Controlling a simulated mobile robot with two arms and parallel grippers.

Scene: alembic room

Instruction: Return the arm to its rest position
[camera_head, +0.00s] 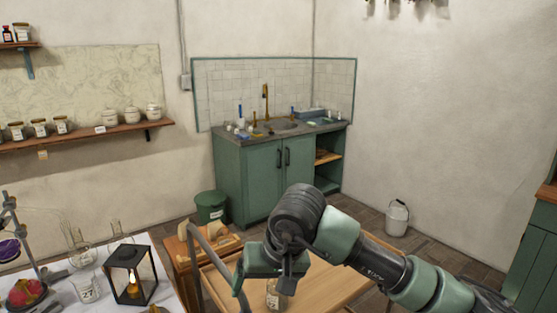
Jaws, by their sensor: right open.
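My right arm comes in from the lower right, with dark and green links bending down over a wooden table. My right gripper (286,283) is at the end of that arm, pointing down and open. A small glass jar (275,299) with a label stands just below it, partly hidden by the arm. I cannot tell whether the gripper touches the jar. My left gripper is not in view.
The wooden table (335,287) is mostly bare. At lower left, a white-topped table holds a black lantern (131,275), a numbered beaker (86,290) and flasks. A green sink cabinet (249,180), green bin (211,207) and white canister (397,217) stand behind.

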